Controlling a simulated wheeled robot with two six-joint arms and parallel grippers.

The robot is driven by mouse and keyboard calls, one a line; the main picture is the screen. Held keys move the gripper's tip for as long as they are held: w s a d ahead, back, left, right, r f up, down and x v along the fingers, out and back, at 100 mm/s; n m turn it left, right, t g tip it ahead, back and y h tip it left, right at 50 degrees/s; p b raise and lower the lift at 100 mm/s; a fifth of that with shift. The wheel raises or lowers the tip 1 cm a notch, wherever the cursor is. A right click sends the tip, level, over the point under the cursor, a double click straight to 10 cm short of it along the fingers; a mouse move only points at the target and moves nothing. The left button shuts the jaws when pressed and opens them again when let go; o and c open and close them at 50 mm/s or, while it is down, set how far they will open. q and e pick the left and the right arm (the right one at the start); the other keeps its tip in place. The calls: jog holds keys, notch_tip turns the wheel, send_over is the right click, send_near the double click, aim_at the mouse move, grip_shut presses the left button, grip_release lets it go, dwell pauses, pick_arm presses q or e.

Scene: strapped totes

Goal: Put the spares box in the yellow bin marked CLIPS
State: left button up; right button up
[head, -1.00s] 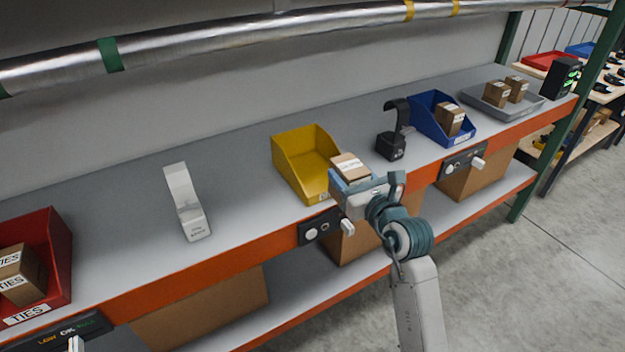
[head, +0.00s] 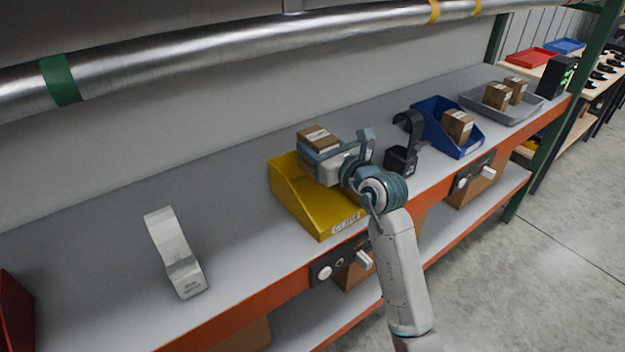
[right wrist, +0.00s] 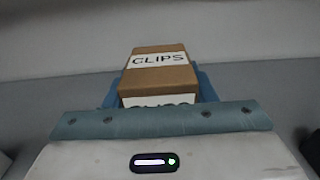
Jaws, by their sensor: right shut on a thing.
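A small brown cardboard box (head: 318,137) is held in my right gripper (head: 322,151), which is shut on it. In the right wrist view the box (right wrist: 158,72) shows white labels, and the top one reads CLIPS. The yellow bin (head: 298,207) stands on the shelf directly below the gripper, with a white label on its front that is too small to read surely. The gripper and box are over the bin's back part and hide much of its opening. My left gripper is out of view.
A black stand-like device (head: 404,150) is close right of the yellow bin. Beyond it are a blue bin (head: 470,147) with a brown box and a grey tray (head: 527,114) with two boxes. A white holder (head: 175,255) stands left; shelf between is clear. A red bin (head: 14,325) is at far left.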

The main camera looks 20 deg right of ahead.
jog(key=f, duration=0.3)
jog(key=shift+s, duration=0.3)
jog(key=shift+w+f, duration=0.1)
jog(key=shift+f, duration=0.35)
notch_tip(320, 180, down, 3)
jog(key=shift+f, duration=0.65)
jog(key=o, duration=1)
jog(key=shift+o, duration=0.4)
jog(key=shift+r, duration=0.5)
jog(key=shift+s+d, duration=0.15)
jog(key=shift+s, duration=0.1)
jog(key=b+v, duration=0.1)
jog(key=v, duration=0.9)
jog(key=shift+s, duration=0.1)
jog(key=shift+s+d+r, duration=0.1)
jog(key=shift+s+d, duration=0.15)
jog(key=shift+s, duration=0.35)
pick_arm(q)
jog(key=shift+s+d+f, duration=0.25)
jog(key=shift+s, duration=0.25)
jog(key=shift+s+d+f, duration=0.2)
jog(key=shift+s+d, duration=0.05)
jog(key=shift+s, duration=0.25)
